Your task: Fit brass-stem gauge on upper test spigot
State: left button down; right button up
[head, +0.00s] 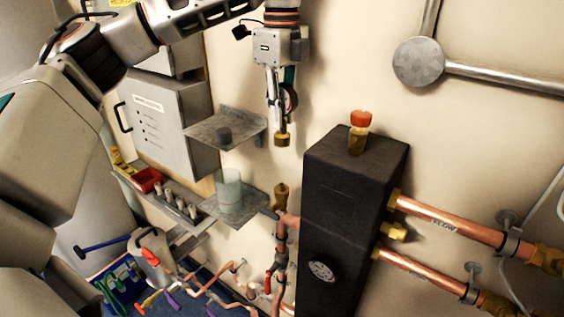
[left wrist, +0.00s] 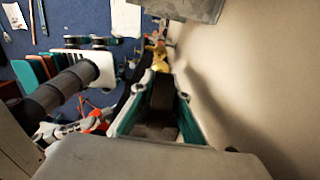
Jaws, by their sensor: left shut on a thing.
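The brass-stem gauge (head: 282,136) hangs from my left gripper (head: 281,104) in the head view, with its brass stem pointing down. Its round dark body is partly hidden by the fingers. My left gripper is shut on it. In the left wrist view the teal fingers (left wrist: 160,122) close around a dark part of the gauge (left wrist: 162,95). An upright brass fitting (head: 281,194), which looks like the upper test spigot, stands on copper pipework below the gauge, left of the black box. The stem is clearly apart from it. My right gripper is not in view.
The tall black box (head: 345,190) stands close to the right, with a red-capped brass valve (head: 357,136) on top. Grey shelves (head: 222,130) are on the left, the lower one carrying a glass cylinder (head: 228,187). Copper pipes (head: 450,225) run right. The wall behind the gauge is bare.

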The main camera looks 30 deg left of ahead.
aim_at(282, 135)
pick_arm(q)
notch_tip(282, 135, down, 8)
jog(key=shift+r, duration=0.1)
notch_tip(282, 135, down, 3)
jog(key=shift+p, duration=0.3)
jog(key=shift+f, duration=0.3)
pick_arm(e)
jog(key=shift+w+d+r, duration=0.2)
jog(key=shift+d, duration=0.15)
pick_arm(q)
jog(key=shift+f, duration=0.1)
jog(key=shift+f+b, duration=0.45)
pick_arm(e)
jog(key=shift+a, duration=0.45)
pick_arm(q)
jog(key=c, duration=2)
grip_release()
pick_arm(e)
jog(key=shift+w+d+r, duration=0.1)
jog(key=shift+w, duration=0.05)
